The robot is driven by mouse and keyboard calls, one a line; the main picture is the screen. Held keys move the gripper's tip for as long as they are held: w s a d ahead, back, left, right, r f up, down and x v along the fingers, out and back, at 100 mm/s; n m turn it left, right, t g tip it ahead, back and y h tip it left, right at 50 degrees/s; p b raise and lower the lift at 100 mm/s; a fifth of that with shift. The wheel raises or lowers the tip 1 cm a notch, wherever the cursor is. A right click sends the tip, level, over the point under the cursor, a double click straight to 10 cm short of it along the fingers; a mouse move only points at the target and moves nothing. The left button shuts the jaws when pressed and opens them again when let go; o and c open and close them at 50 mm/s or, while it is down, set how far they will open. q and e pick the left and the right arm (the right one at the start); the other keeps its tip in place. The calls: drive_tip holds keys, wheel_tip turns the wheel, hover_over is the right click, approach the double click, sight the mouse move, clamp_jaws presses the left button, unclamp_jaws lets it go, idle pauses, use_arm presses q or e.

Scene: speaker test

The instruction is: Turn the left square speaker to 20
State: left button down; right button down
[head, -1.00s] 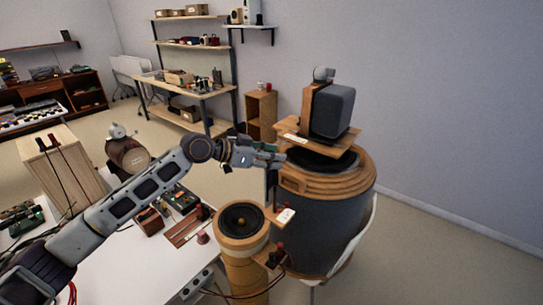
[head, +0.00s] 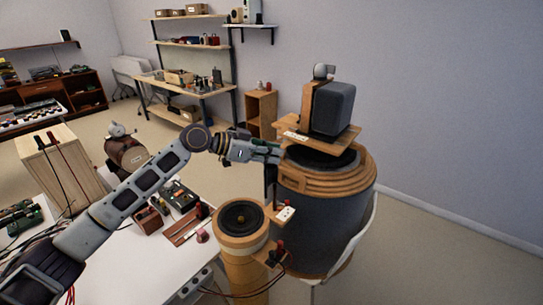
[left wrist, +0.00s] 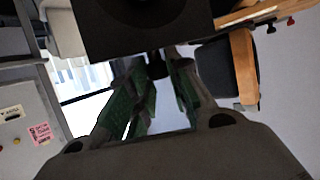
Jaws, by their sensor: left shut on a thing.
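A dark grey square speaker (head: 333,108) stands on a wooden board (head: 346,138) on top of a large round speaker (head: 318,222) in the head view. My left gripper (head: 279,153) is at the left edge of that round speaker's top, below the board's label. Its fingertips are hard to make out there. In the left wrist view a black square face with a round cone (left wrist: 145,14) fills the top. My green-padded left fingers (left wrist: 156,76) are close together on a small dark part (left wrist: 155,64), perhaps a knob. My right gripper is out of view.
A small round speaker on a wooden column (head: 242,218) stands below my left gripper. A white table (head: 130,262) with electronics lies under my arm. Shelves (head: 190,92) stand behind. A bare wall is on the right.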

use_arm(q)
drive_tip(key=shift+w+f+m+g+b, duration=0.1)
drive_tip(key=shift+w+m+g+b, duration=0.05)
drive_tip(key=shift+m+g+b, duration=0.65)
drive_tip(key=shift+m+g+h+b, duration=0.35)
drive_tip(key=shift+m+g, duration=0.25)
drive_tip(key=shift+g, duration=0.2)
drive_tip(key=shift+a, duration=0.1)
drive_tip(key=c, duration=1.3)
unclamp_jaws()
drive_tip(key=shift+a, duration=0.1)
drive_tip(key=shift+v, duration=5.9)
